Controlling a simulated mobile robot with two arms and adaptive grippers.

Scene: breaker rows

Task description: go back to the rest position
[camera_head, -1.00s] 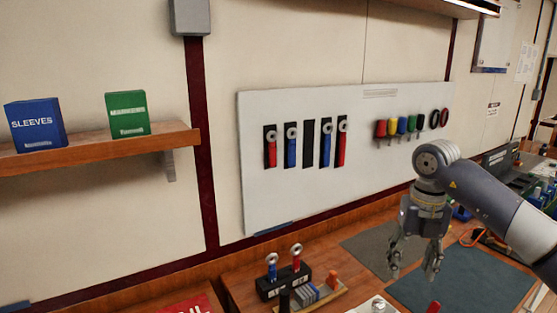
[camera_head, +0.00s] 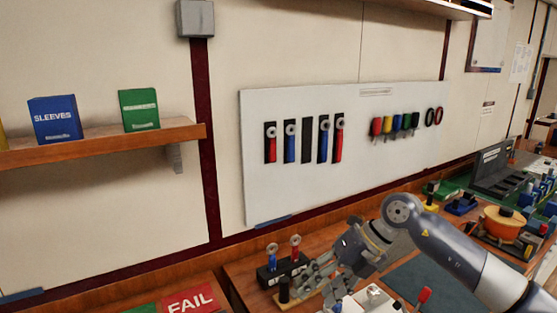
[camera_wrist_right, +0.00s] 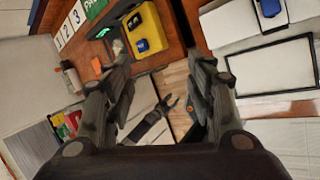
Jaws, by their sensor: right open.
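My right gripper (camera_head: 312,279) is open, its fingers pointing left and down over the bench, close to the black holder in the head view. In the right wrist view its two fingers (camera_wrist_right: 160,68) stand apart with nothing between their tips. My right arm reaches in from the lower right. My left gripper is not in view.
The black holder (camera_head: 268,277) carries a blue-handled and a red-handled piece upright. A white tool board (camera_head: 274,200) hangs on the wall behind. A shelf (camera_head: 90,149) holds boxes at left. A red FAIL area (camera_head: 190,300) lies at lower left. A yellow case (camera_wrist_right: 146,22) shows in the wrist view.

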